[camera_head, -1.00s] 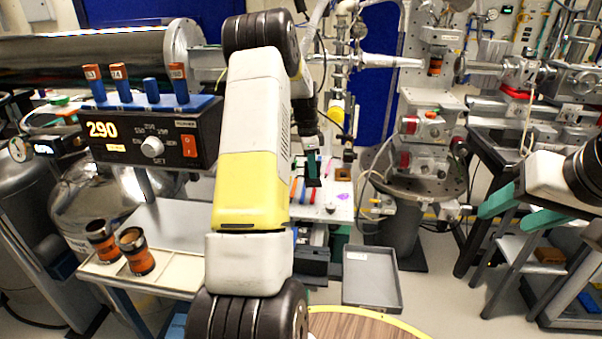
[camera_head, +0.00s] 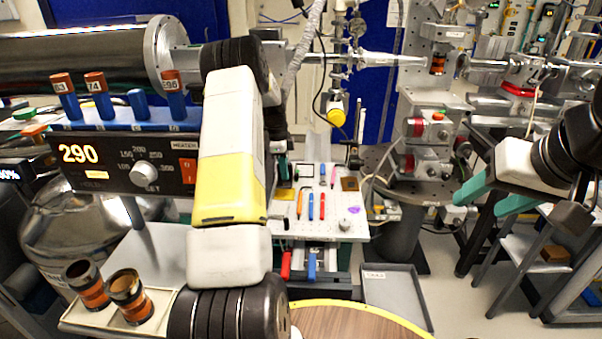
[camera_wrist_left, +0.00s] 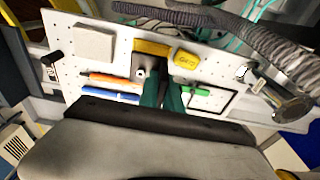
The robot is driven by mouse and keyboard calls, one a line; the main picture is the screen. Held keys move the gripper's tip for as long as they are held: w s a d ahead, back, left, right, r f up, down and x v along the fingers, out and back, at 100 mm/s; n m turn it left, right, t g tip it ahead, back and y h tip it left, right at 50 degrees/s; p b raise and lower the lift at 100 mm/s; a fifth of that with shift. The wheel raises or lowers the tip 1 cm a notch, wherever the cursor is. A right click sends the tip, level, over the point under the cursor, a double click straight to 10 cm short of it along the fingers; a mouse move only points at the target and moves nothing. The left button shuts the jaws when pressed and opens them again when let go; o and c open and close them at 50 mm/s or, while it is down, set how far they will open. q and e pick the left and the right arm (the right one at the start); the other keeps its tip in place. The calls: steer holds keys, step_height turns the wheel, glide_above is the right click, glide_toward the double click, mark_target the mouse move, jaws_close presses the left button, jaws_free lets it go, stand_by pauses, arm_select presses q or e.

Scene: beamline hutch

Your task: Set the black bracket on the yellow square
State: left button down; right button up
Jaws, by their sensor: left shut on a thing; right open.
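My left gripper (camera_wrist_left: 163,92) has teal fingers close together over the white perforated board. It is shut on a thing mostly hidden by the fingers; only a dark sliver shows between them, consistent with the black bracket. In the head view my left forearm covers most of this gripper (camera_head: 284,168). An ochre square (camera_head: 350,184) lies on the board's right side. The left wrist view shows a yellow bar (camera_wrist_left: 150,48) and a yellow labelled block (camera_wrist_left: 186,59) beyond the fingertips; I cannot tell which is the target. My right gripper (camera_head: 488,200) is open and empty at the right.
The white board (camera_head: 335,228) carries several pens and small tools. A grey tray (camera_head: 395,297) lies low in front of it. A heater box (camera_head: 125,163) and two orange-banded cylinders (camera_head: 108,294) stand left. A beamline stand (camera_head: 430,150) rises behind.

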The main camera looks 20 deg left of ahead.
mark_target(285, 181)
arm_select(q)
steer(key=shift+f, duration=1.85)
steer(key=shift+f, duration=0.15)
steer(key=c, duration=1.8)
jaws_free()
